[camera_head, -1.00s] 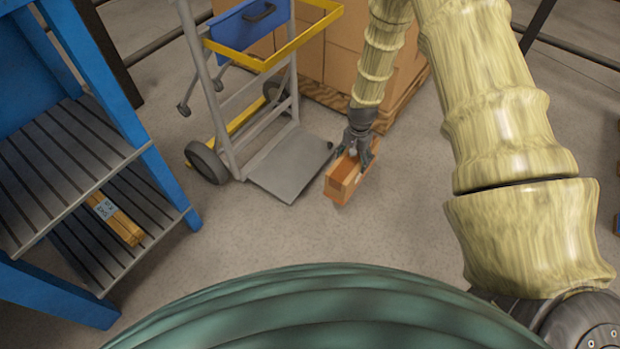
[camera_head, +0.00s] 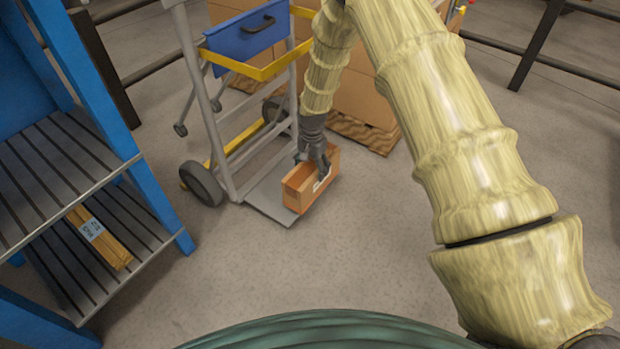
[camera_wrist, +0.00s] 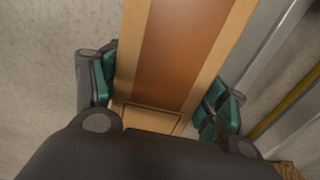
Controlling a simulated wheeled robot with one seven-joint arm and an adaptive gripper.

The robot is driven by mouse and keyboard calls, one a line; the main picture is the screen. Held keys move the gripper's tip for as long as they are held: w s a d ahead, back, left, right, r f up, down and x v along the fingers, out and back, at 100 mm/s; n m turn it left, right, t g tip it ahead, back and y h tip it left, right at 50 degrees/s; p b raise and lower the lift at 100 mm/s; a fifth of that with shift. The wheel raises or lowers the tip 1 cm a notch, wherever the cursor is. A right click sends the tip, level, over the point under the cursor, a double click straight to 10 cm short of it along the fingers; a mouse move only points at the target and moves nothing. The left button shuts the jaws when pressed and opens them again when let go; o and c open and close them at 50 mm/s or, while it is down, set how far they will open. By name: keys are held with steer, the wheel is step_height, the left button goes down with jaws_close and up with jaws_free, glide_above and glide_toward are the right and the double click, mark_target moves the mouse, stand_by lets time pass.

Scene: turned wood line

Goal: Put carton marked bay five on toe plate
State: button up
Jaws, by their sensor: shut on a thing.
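The carton (camera_head: 298,195) is a small orange-brown box with a pale label patch on its side. My gripper (camera_head: 318,172) is shut on it from above. In the wrist view my gripper's green finger pads (camera_wrist: 160,95) lie along both sides of the carton (camera_wrist: 180,50). The toe plate (camera_head: 262,203) is the flat grey plate at the foot of the hand truck. The carton is over the plate's right part in the head view and hides some of it. I cannot tell whether it touches the plate. No bay marking is readable.
The hand truck (camera_head: 217,130) has grey rails, a yellow frame, a blue bin (camera_head: 245,40) and black wheels. Large cartons on a pallet (camera_head: 365,132) stand behind. A blue slatted rack (camera_head: 160,190) at left holds a labelled wooden bundle (camera_head: 100,238). Floor in front is clear.

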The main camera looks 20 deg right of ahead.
steer(key=shift+w+a+f, duration=0.1)
steer(key=shift+w+a, duration=0.1)
step_height(320, 180, down, 3)
steer(key=b, duration=0.3)
steer(key=shift+f, duration=0.2)
steer(key=o, duration=1.2)
steer(key=shift+r+p, duration=2.25)
steer(key=shift+r, duration=1.55)
